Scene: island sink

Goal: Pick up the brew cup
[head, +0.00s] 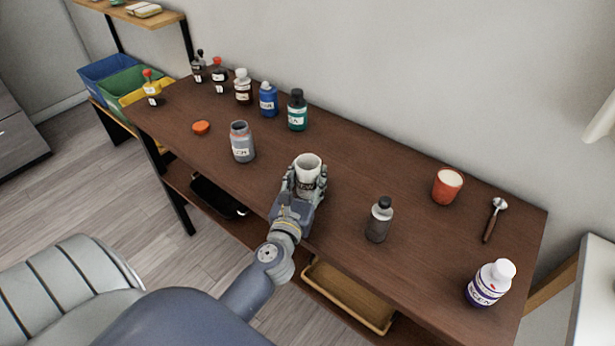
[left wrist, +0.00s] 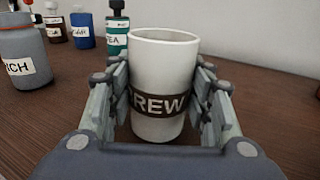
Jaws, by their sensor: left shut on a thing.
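The brew cup (head: 308,168) is a white cup with a dark band, standing upright near the front edge of the brown table in the head view. In the left wrist view the brew cup (left wrist: 163,70) fills the middle, and its band reads "REW". My left gripper (head: 306,182) is shut on it, with one finger on each side; the fingers also show in the left wrist view (left wrist: 162,102). I cannot tell whether the cup's base touches the table. My right gripper is not in view.
On the table (head: 340,225), an open grey jar (head: 242,143) stands left of the cup and a dark bottle (head: 379,220) right of it. A green bottle (head: 298,112) and several others stand behind. An orange cup (head: 447,186), a spoon (head: 493,222) and a white-and-purple bottle (head: 490,284) are farther right.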

